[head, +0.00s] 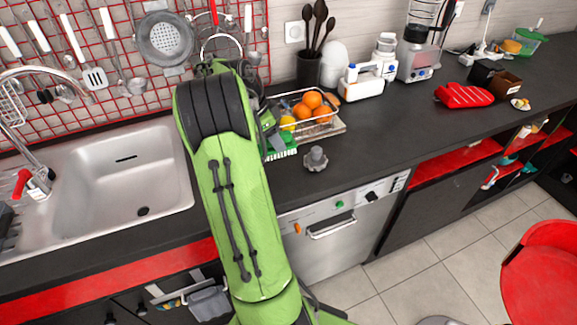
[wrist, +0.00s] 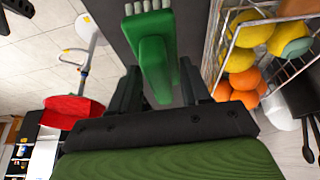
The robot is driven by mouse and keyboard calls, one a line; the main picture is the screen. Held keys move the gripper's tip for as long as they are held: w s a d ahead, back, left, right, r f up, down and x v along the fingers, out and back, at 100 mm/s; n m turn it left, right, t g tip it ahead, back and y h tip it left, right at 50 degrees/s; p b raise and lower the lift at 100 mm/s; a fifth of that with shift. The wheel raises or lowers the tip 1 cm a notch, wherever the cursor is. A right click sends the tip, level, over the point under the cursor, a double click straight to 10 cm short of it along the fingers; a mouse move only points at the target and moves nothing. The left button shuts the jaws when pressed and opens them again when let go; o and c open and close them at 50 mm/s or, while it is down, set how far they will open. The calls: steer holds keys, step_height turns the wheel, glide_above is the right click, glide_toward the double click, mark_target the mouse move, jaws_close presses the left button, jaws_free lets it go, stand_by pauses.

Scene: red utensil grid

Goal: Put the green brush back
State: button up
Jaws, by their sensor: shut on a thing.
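The green brush (wrist: 155,58) is between the two dark fingers of my gripper (wrist: 160,85) in the wrist view, its pale bristles at the top edge. In the head view the green brush (head: 281,143) shows beside the end of my arm, bristles toward the front, left of the fruit basket. My gripper (head: 267,128) is shut on it and partly hidden by my green arm. I cannot tell whether the brush touches the counter. The red utensil grid (head: 105,50) is on the wall behind, hung with ladles, spatulas and a strainer.
The wire fruit basket (head: 331,127) is close to the brush on its right. A grey knob-like object (head: 315,158) stands near the counter's front. The steel sink (head: 125,170) is left of my arm. The counter (head: 400,125) is clear at centre right.

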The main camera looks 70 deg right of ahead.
step_height(320, 180, down, 8)
steer(key=shift+w+a+f+b, duration=0.1)
steer(key=shift+w+f+b, duration=0.1)
steer(key=shift+b, duration=0.6)
steer(key=shift+s, duration=0.1)
steer(key=shift+f, duration=0.15)
steer(key=o, duration=1)
